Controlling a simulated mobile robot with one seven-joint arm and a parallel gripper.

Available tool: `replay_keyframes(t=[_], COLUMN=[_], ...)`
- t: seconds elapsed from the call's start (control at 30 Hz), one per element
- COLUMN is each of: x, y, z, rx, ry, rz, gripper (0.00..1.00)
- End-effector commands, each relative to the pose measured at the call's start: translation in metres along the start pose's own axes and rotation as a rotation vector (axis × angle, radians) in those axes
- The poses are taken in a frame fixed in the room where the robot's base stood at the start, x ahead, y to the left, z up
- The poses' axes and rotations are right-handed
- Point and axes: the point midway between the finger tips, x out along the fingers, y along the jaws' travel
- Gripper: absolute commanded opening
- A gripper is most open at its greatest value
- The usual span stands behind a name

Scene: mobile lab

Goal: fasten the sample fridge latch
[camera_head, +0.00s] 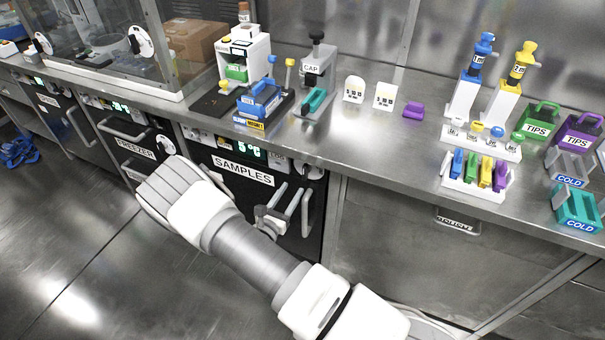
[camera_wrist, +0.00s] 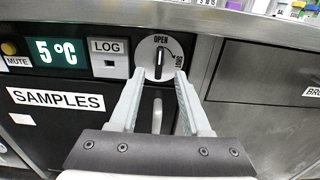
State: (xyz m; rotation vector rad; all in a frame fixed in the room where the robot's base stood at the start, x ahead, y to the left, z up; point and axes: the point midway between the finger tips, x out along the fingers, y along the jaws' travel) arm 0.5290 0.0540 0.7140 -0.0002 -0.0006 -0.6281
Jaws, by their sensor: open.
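The sample fridge has a dark front with a SAMPLES label (camera_head: 243,170), which also shows in the wrist view (camera_wrist: 56,99). Its latch (camera_wrist: 160,57) is a round white dial with a dark upright knob bar, marked OPEN at the top and SHUT at the right. The knob bar stands in line with OPEN. My gripper (camera_wrist: 158,77) is open, with one fingertip on each side of the dial's lower part and nothing held. Whether a finger touches the dial is unclear. In the head view my gripper (camera_head: 289,191) is in front of the fridge's right side. The fridge door looks closed.
A fridge handle (camera_wrist: 157,115) shows between my fingers below the dial. The steel worktop (camera_head: 365,135) overhangs above the fridge. A steel drawer front (camera_wrist: 260,75) is to the right. The freezer (camera_head: 137,148) is left of the fridge, and the floor in front is clear.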

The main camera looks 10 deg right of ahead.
Motion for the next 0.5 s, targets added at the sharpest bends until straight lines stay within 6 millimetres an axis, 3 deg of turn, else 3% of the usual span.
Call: replay_keyframes(t=[0.2,0.5], x=[0.048,0.084], y=[-0.001,0.000], z=[-0.001,-0.001], rx=[0.003,0.001], ry=[0.000,0.000], rz=[-0.004,-0.002], gripper=[0.47,0.47])
